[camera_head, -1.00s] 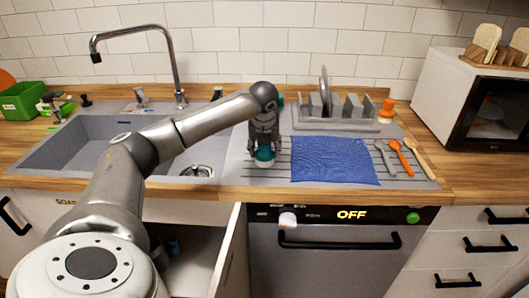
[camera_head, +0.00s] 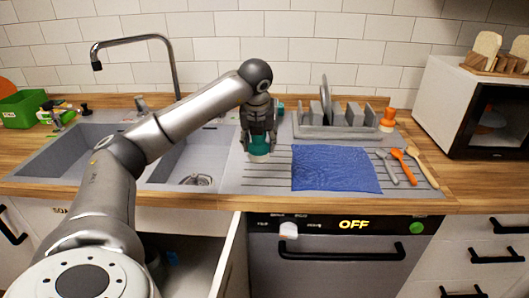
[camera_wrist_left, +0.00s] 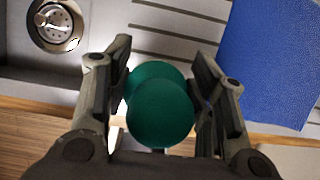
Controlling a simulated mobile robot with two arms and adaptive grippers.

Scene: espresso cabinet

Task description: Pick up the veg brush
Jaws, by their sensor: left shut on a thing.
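My left gripper (camera_head: 259,146) is shut on a green, round-topped thing with a pale underside, which looks to be the veg brush (camera_head: 259,150). The brush is upright and appears slightly above the ribbed drainboard, left of the blue cloth. In the left wrist view the brush's round green knob (camera_wrist_left: 160,110) sits between the two fingers of the left gripper (camera_wrist_left: 163,85). The knob hides most of the brush's lower part there. My right gripper is not in view.
The blue cloth (camera_head: 335,168) lies right of the gripper, with several utensils (camera_head: 404,165) beyond it. A grey dish rack (camera_head: 338,131) stands behind. The sink basin (camera_head: 199,160) is to the left. A cabinet door (camera_head: 229,258) stands open below the counter.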

